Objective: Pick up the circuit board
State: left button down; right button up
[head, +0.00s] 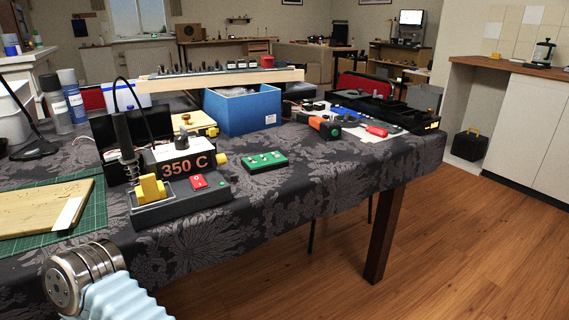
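A small green circuit board (264,162) with a few pale round parts on top lies flat on the dark patterned tablecloth. A metal joint with a light blue ribbed sleeve, which looks like part of my own arm, shows at the lower left. No fingers of either gripper are in view.
A blue box (242,110) stands behind the board. A green cutting mat (92,222) with a wooden board is at left. The cloth in front of the circuit board is clear up to the table edge.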

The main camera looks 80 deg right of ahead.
aim_at(258, 165)
jog(key=j+z, duration=0.1)
jog(key=z, duration=2.45)
jog(key=i+l+u, duration=0.35)
jog(key=l, duration=0.8)
jog(key=i+l+u, duration=0.15)
jog(key=l+u, duration=0.2)
jog(key=l, duration=0.8)
jog(key=l+u, duration=0.4)
jog(key=l, duration=0.85)
